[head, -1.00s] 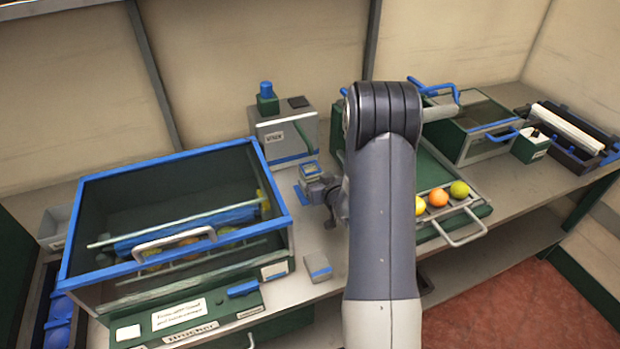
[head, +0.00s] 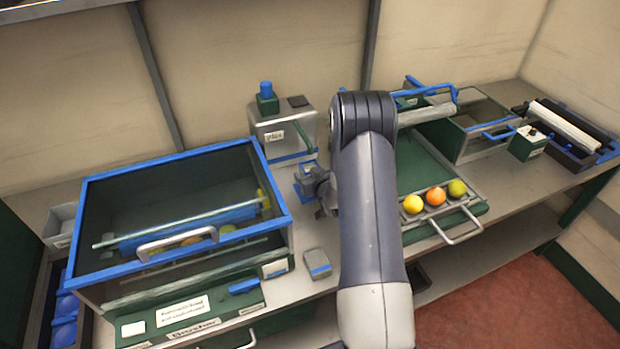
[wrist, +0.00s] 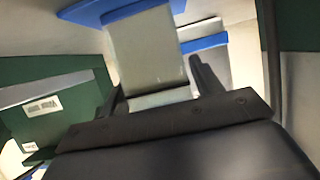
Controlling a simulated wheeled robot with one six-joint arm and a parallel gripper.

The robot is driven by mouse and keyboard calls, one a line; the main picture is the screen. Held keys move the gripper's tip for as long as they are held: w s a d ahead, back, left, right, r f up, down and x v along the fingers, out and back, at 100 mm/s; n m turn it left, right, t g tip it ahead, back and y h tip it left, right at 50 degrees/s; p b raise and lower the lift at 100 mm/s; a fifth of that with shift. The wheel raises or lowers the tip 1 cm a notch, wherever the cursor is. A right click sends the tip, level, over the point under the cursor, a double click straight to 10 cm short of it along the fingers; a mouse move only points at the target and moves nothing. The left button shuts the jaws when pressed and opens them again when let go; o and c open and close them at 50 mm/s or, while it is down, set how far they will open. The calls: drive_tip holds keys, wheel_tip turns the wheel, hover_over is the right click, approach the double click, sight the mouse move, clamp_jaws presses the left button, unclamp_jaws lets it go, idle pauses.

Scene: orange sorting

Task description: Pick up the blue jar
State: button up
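A small blue-and-pale container (head: 307,170), which looks like the blue jar, stands on the bench in front of the grey machine in the head view. My gripper (head: 322,190) is right beside it and hides part of it. In the wrist view my gripper (wrist: 158,88) has its two dark fingers apart. A pale grey-green block-like body (wrist: 155,50) with blue behind its top shows between and beyond the fingers. It is probably the same container. I cannot tell whether the fingers touch it.
A blue-framed glass case (head: 185,153) stands close on the left. The grey machine (head: 285,130) with a blue-capped green bottle (head: 267,97) on top is behind. A small grey block (head: 317,263) lies in front. A green tray (head: 440,170) with several fruits is to the right.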

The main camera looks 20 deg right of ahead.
drive_tip(key=c, duration=1)
drive_tip(key=shift+o, duration=0.2)
drive_tip(key=shift+r, duration=0.15)
drive_tip(key=shift+r+b, duration=0.4)
drive_tip(key=shift+r, duration=0.45)
drive_tip(key=shift+s+r+b, duration=0.4)
drive_tip(key=shift+r, duration=0.3)
drive_tip(key=s+b, duration=0.4)
drive_tip(key=s, duration=1.3)
drive_tip(key=shift+s, duration=0.2)
